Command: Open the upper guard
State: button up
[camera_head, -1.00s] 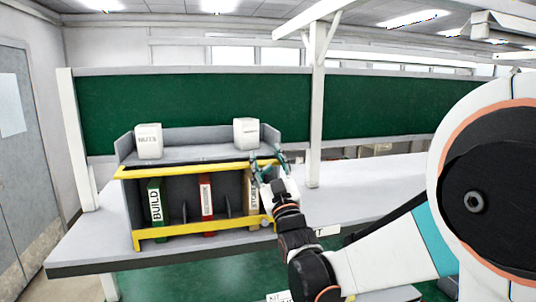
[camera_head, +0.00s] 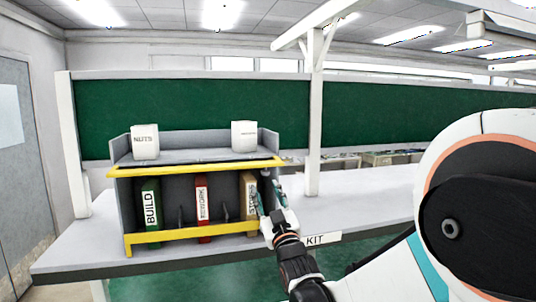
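A grey two-level shelf unit stands on the bench at the left. Its upper guard is a yellow bar (camera_head: 196,168) across the front edge of the top shelf. A lower yellow bar (camera_head: 190,235) crosses the front of the bottom compartment. My gripper (camera_head: 266,188) is at the unit's right front, below the right end of the upper guard and in front of the right-hand binder. Its two fingers are spread apart with nothing seen between them. I cannot tell whether a finger touches the unit.
Two white boxes, one marked NUTS (camera_head: 145,142) and another (camera_head: 244,135), stand on the top shelf. Below are green (camera_head: 151,204), red (camera_head: 202,206) and tan (camera_head: 250,200) binders. A white post (camera_head: 314,130) rises right of the unit. The bench right of it is mostly clear.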

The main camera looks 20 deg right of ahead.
jog(key=shift+w+a+f+b, duration=0.1)
jog(key=shift+w+f+b, duration=0.3)
jog(key=shift+f, duration=0.25)
jog(key=shift+w+a+f+b, duration=0.1)
jog(key=shift+w+f+b, duration=0.2)
jog(key=shift+f, duration=0.3)
jog(key=shift+s, duration=0.1)
jog(key=v, duration=1.2)
